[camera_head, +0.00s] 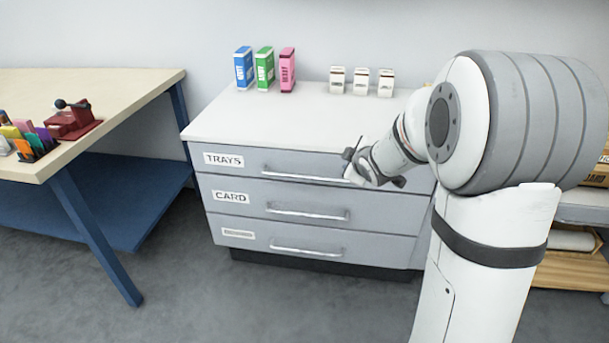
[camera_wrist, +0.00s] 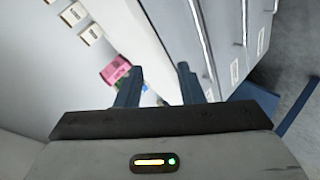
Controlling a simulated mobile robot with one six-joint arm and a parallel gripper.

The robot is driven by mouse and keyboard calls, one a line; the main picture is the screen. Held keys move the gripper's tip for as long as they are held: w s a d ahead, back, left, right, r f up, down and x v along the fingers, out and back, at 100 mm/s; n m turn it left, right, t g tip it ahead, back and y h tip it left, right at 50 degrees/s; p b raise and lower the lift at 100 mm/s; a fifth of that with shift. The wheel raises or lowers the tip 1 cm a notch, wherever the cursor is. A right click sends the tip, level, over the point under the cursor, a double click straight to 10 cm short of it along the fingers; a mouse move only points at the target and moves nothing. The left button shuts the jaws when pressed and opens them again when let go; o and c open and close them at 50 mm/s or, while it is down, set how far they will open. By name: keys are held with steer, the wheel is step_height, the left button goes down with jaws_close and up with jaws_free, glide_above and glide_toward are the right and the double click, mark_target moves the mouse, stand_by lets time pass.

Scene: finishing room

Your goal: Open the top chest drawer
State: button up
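The grey chest (camera_head: 320,125) has three drawers, all flush and closed. The top drawer (camera_head: 252,160) carries a "TRAYS" label and a long silver bar handle (camera_head: 300,178). My gripper (camera_head: 362,167) is near the right end of that handle in the head view and hides part of it; I cannot tell there whether they touch. In the wrist view my gripper (camera_wrist: 157,85) has its two fingers apart with nothing held between them. A silver bar handle (camera_wrist: 199,25) lies to the right of the fingers there, outside the gap.
The middle drawer (camera_head: 258,197) reads "CARD"; the bottom drawer (camera_head: 258,232) has an unreadable label. Blue, green and pink boxes (camera_head: 288,70) and small white boxes (camera_head: 361,82) stand on the chest. A workbench (camera_head: 110,90) is at left. Floor before the chest (camera_head: 240,300) is clear.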

steer(key=w+a+f+n+t+y+b, duration=0.15)
steer(key=w+f+n+y+b, duration=0.3)
steer(key=f, duration=0.45)
steer(key=n+y+b, duration=0.3)
steer(key=n, duration=0.3)
glide_toward(309, 178)
steer(key=w+a+f, duration=0.1)
steer(key=w+f, duration=0.1)
steer(key=w, duration=0.1)
steer(key=shift+m+t, duration=0.25)
steer(key=shift+t, duration=0.1)
steer(key=x, duration=0.4)
steer(key=b+x, duration=0.1)
steer(key=x, duration=0.2)
steer(key=shift+a+r, duration=0.3)
steer(key=shift+r, duration=0.05)
steer(key=shift+c, duration=0.4)
jaws_close()
